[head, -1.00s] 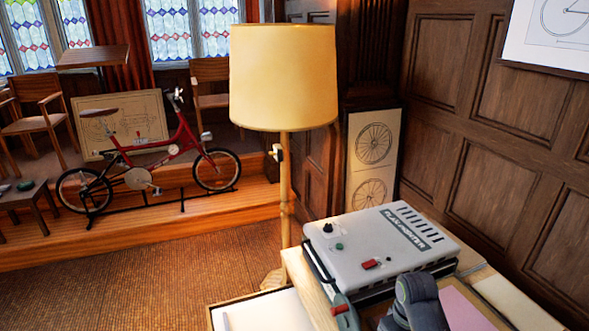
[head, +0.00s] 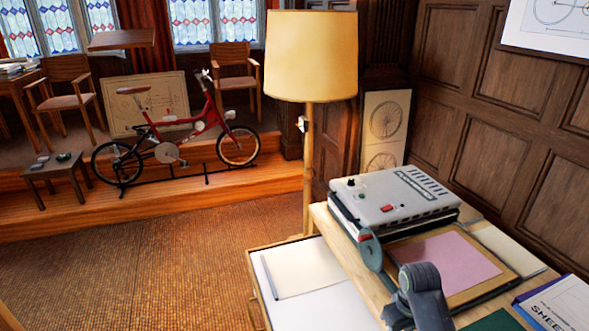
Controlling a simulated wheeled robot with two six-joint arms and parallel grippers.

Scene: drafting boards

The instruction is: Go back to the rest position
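Neither of my grippers shows in the head view. A dark grey jointed part rises at the bottom edge, right of centre, in front of the table; it looks like a link of my own arm, and its gripper end cannot be seen. A grey machine (head: 393,200) with a red switch and slots on top stands on the wooden table. A grey-green round part (head: 369,250) sits at its front left. A pink sheet (head: 447,262) lies on a board in front of the machine.
A white-bottomed tray (head: 310,288) with a thin stick on it is left of the table. A floor lamp (head: 311,60) stands behind. A red bicycle (head: 178,140) is on the step. A low stool (head: 56,170) is further left. The carpet (head: 150,265) is clear.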

